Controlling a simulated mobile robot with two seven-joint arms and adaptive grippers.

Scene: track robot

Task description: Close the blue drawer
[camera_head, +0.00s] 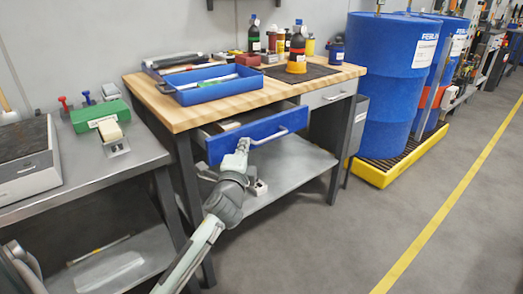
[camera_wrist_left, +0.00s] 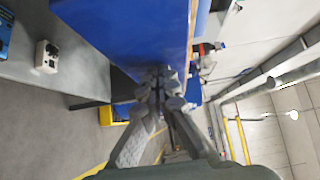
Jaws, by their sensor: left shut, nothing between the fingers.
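The blue drawer (camera_head: 292,121) hangs under the wooden-topped workbench and stands partly open, pulled out toward me. A pale bar handle (camera_head: 270,135) crosses its front, and some items show inside behind the front. My left gripper (camera_head: 242,146) is shut and empty, with its tips at the left part of the blue front, left of the handle. In the left wrist view the shut fingertips (camera_wrist_left: 160,78) lie against the blue front (camera_wrist_left: 110,30) in the picture; I cannot tell whether they touch. My right gripper is not in view.
A blue tray (camera_head: 210,95) and several bottles stand on the benchtop (camera_head: 180,117). A grey-fronted drawer (camera_head: 325,96) sits right of the blue one. A metal table (camera_head: 90,183) stands at left. Blue barrels (camera_head: 392,80) stand at right on a yellow-edged pallet. The floor at right is clear.

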